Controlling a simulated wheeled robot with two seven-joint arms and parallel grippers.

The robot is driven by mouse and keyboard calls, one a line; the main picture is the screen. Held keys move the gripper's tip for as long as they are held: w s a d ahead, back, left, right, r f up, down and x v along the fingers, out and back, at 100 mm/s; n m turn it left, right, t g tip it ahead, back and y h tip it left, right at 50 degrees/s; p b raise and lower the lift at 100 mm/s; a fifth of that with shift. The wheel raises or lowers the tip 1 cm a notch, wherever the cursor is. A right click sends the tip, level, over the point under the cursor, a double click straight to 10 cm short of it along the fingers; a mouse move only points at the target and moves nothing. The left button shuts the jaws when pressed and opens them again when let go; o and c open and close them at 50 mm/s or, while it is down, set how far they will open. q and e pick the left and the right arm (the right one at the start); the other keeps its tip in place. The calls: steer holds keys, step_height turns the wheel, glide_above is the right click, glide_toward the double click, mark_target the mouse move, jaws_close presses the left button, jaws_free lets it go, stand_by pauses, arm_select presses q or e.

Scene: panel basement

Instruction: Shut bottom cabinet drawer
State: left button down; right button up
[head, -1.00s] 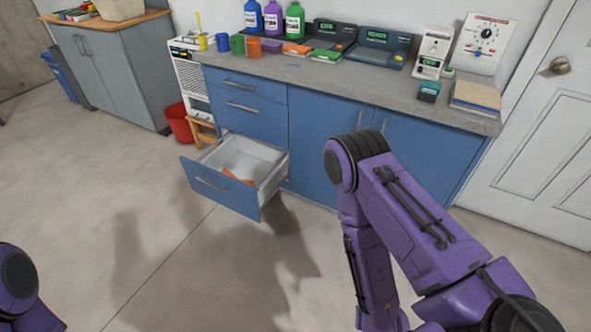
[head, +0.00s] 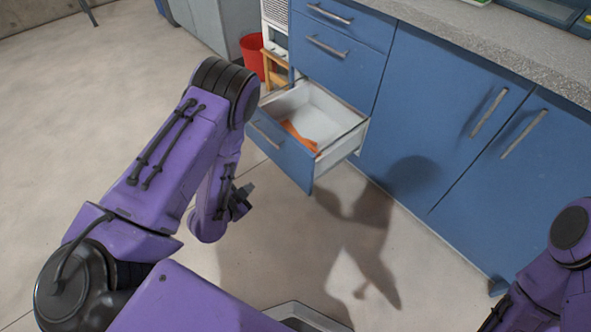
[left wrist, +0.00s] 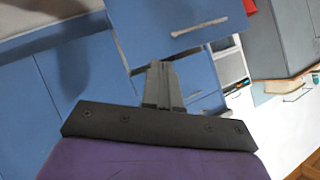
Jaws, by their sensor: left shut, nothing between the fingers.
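The bottom drawer (head: 283,150) of the blue cabinet is pulled well out, with a white inside and an orange item (head: 300,137) lying in it. Its blue front has a metal bar handle. My left gripper (head: 243,196) is shut and empty, in front of the drawer front and apart from it in the head view. In the left wrist view, the shut fingers (left wrist: 162,82) stand before a blue front with a bar handle (left wrist: 199,27). My right arm shows at the lower right of the head view; its gripper is out of the picture.
Two closed drawers (head: 335,45) are above the open one, and closed cabinet doors (head: 470,130) are to the right. A red bucket (head: 252,52) and wooden stool (head: 274,72) stand behind the drawer. The floor in front is clear.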

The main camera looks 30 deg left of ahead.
arm_select(q)
steer(key=w+a+f+m+t+h+b, duration=0.1)
steer(key=w+f+m+t+h+b, duration=0.25)
steer(key=w+f+m+b, duration=0.4)
steer(key=m+t+h+b, duration=0.1)
steer(key=m+h+b, duration=0.3)
steer(key=m+b, duration=0.6)
glide_toward(299, 147)
steer(key=shift+n, duration=0.55)
steer(key=b+x, duration=0.1)
steer(key=x, duration=0.5)
steer(key=shift+w+f, duration=0.1)
steer(key=shift+f, duration=0.05)
steer(key=shift+w+d, duration=0.15)
steer(key=shift+w, duration=0.2)
arm_select(e)
steer(key=s+f+n+g+y, duration=0.1)
steer(key=s+f, duration=0.1)
steer(key=f, duration=0.9)
steer(key=s+f+n+g, duration=0.1)
steer(key=f+g, duration=0.1)
steer(key=f, duration=1)
steer(key=shift+s+a+n+y, duration=0.3)
steer(key=shift+s+n+y, duration=0.05)
steer(key=shift+n+y, duration=0.05)
steer(key=shift+f, duration=0.1)
